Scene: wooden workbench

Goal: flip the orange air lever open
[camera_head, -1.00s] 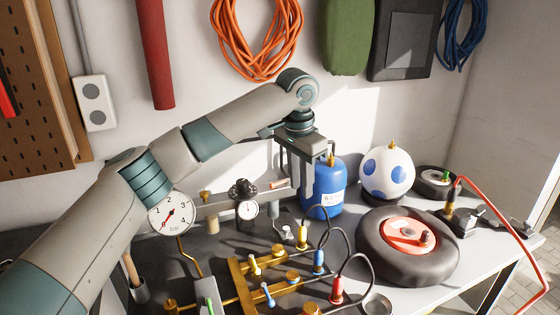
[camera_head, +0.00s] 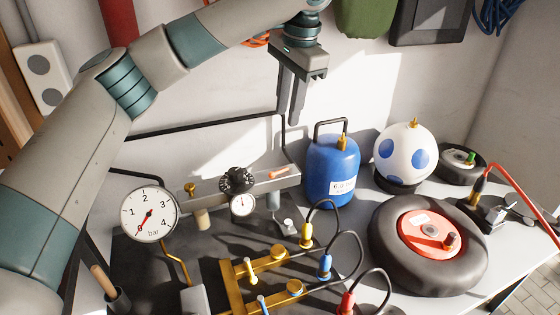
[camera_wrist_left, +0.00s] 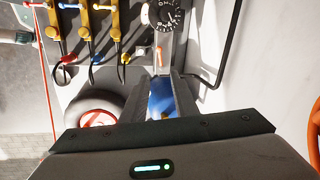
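The orange air lever (camera_head: 279,172) is a small handle on the right part of a grey metal bar (camera_head: 208,195). It lies roughly along the bar, and it also shows in the left wrist view (camera_wrist_left: 158,56). My left gripper (camera_head: 291,112) points down above the lever, clear of it. Its two fingers are apart with nothing held. In the left wrist view a gap shows between the fingertips (camera_wrist_left: 163,80), with the blue bottle beyond. My right gripper is in neither view.
A black regulator knob (camera_head: 237,181) and small gauge sit left of the lever. The blue bottle (camera_head: 332,170) stands close on its right. A large gauge (camera_head: 149,213), brass manifold (camera_head: 240,290) with hoses, and a tire (camera_head: 385,250) crowd the bench.

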